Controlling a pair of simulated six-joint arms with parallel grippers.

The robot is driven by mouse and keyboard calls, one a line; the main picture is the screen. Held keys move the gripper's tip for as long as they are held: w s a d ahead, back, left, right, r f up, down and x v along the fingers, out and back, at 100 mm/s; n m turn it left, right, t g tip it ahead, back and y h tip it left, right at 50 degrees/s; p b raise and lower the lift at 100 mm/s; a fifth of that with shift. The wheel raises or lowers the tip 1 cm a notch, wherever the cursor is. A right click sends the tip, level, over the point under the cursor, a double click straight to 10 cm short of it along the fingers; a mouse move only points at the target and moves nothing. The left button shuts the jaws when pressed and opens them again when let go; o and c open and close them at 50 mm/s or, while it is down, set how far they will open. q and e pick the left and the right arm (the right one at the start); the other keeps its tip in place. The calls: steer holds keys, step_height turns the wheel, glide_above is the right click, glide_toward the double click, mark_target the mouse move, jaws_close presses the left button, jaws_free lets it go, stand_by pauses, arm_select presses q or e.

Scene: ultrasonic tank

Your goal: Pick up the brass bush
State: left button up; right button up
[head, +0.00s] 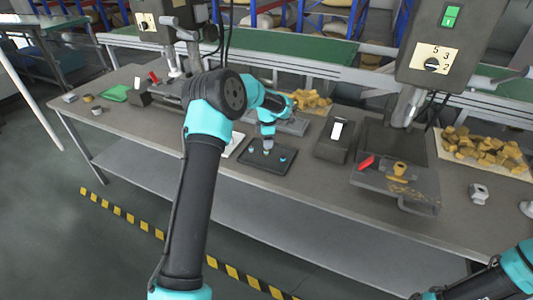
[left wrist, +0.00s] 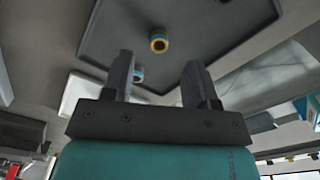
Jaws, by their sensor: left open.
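Two small round bushes lie on the dark tray (head: 258,165). In the left wrist view, one bush (left wrist: 158,43) shows a brass-yellow ring with a dark bore, just beyond the fingertips. The other bush (left wrist: 138,73), blue and brass, shows between the fingers, nearer the left one. My right gripper is out of frame.
A black box with a white label (head: 334,142) stands right of the tray. A metal fixture with a red handle (head: 396,182) stands farther right. Brass blocks (head: 484,150) lie in heaps behind. Small parts (head: 87,98) lie at the bench's left end.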

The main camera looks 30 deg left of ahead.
mark_target(267, 152)
arm_select(q)
steer(key=shift+f, duration=0.1)
steer(key=f, duration=0.5)
steer(key=shift+s+a, duration=0.1)
steer(key=shift+a, duration=0.1)
steer(key=shift+c, duration=0.5)
jaws_close()
